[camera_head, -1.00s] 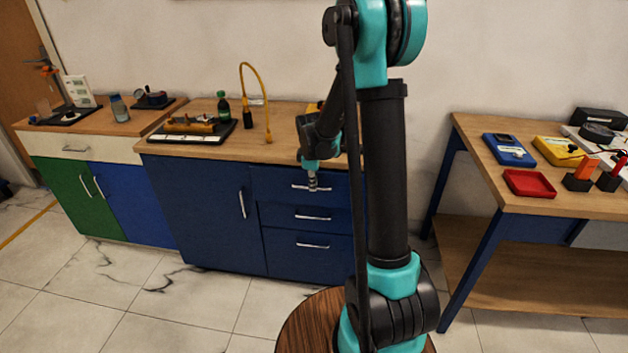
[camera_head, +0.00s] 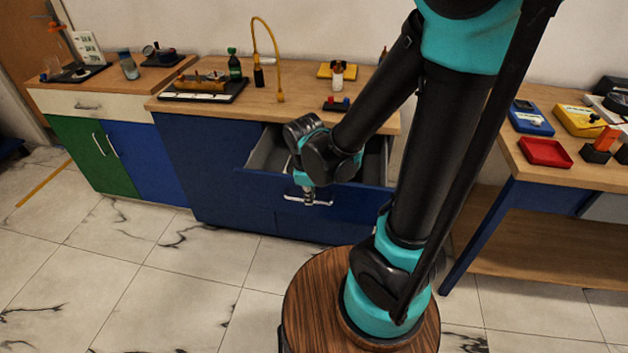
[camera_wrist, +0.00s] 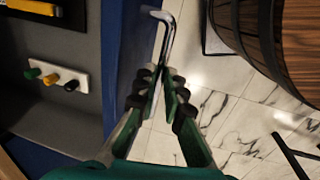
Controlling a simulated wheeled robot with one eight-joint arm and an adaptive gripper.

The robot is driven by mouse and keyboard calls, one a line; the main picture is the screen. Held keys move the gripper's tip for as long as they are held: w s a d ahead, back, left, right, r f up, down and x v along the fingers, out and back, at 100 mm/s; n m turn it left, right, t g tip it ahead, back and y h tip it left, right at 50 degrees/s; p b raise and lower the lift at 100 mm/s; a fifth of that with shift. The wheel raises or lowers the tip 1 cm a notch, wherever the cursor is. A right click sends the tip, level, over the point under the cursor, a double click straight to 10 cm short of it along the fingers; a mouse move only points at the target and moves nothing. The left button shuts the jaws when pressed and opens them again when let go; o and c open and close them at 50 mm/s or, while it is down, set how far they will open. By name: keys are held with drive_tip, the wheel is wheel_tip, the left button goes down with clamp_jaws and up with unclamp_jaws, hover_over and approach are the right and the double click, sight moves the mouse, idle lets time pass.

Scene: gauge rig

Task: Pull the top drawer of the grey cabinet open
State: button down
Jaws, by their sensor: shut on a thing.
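The cabinet (camera_head: 200,165) under the worktop looks dark blue, not grey. Its top drawer (camera_head: 258,190) stands pulled well out, with the grey inside showing behind the front. My gripper (camera_head: 309,196) is at the front of this drawer, shut on its silver bar handle (camera_head: 324,203). In the wrist view my gripper's fingers (camera_wrist: 160,82) close around one part of the handle (camera_wrist: 167,35), beside the blue drawer front (camera_wrist: 120,60). Part of the drawer's inside is hidden by my arm in the head view.
A white strip with coloured knobs (camera_wrist: 58,78) lies in the drawer. The worktop (camera_head: 285,105) holds a yellow hose (camera_head: 280,60), a green bottle (camera_head: 234,66) and a black tray (camera_head: 203,89). A workbench (camera_head: 580,182) stands right. The tiled floor (camera_head: 190,290) at front left is clear.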

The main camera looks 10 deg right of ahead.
drive_tip(key=shift+s+a, duration=0.3)
drive_tip(key=shift+s, duration=0.6)
drive_tip(key=shift+s+a, duration=0.3)
drive_tip(key=shift+s, duration=0.6)
drive_tip(key=c, duration=1.9)
unclamp_jaws()
drive_tip(key=shift+r, duration=0.1)
drive_tip(key=shift+s+a+r, duration=0.1)
drive_tip(key=shift+s+r, duration=0.25)
drive_tip(key=shift+r, duration=1.6)
drive_tip(key=shift+s+a+r, duration=0.15)
drive_tip(key=shift+s+r, duration=0.2)
drive_tip(key=shift+r, duration=1.55)
drive_tip(key=shift+s+a+r, duration=0.1)
drive_tip(key=shift+s+r, duration=0.25)
drive_tip(key=shift+r, duration=1.6)
drive_tip(key=shift+s, duration=0.1)
